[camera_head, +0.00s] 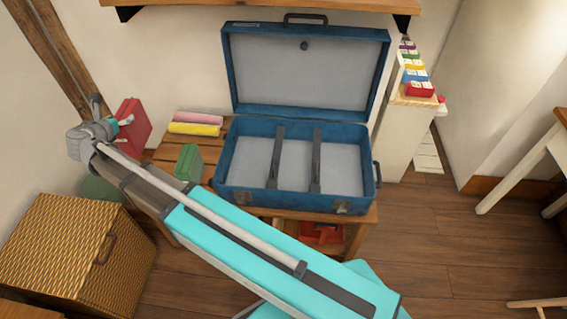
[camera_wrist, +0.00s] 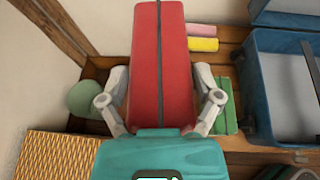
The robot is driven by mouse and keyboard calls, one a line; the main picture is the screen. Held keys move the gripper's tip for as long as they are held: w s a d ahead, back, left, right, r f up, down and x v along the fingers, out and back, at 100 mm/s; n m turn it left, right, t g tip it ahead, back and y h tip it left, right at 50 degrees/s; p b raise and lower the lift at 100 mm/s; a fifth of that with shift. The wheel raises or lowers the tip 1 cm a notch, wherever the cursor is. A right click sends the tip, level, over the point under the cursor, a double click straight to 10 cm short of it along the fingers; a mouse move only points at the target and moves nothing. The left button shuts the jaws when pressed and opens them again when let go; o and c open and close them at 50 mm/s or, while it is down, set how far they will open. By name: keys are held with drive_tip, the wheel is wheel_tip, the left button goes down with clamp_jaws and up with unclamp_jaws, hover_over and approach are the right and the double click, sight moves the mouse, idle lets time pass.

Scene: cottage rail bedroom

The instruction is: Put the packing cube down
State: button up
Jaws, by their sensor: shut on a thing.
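A red packing cube (camera_head: 134,127) with a dark zip line is held up at the left in the head view. In the wrist view the red packing cube (camera_wrist: 162,60) fills the middle, with a finger on each side. My gripper (camera_head: 116,126) is shut on it; it also shows in the wrist view (camera_wrist: 162,95). The cube is left of the open blue suitcase (camera_head: 228,165) and appears above the left end of the wooden bench (camera_head: 160,155). A green packing cube (camera_head: 188,162) is on the bench beside the suitcase.
Pink (camera_head: 198,117) and yellow (camera_head: 194,129) rolls lie at the bench's back. The suitcase interior shows two dark straps and no contents. A wicker basket (camera_head: 60,250) stands at front left. A rounded green object (camera_wrist: 112,99) is low left. A shelf (camera_head: 260,4) hangs above.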

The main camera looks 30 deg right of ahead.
wheel_tip(320, 180, up, 34)
drive_tip(key=p, duration=3.3)
drive_tip(key=shift+r, duration=0.15)
drive_tip(key=shift+a, duration=0.1)
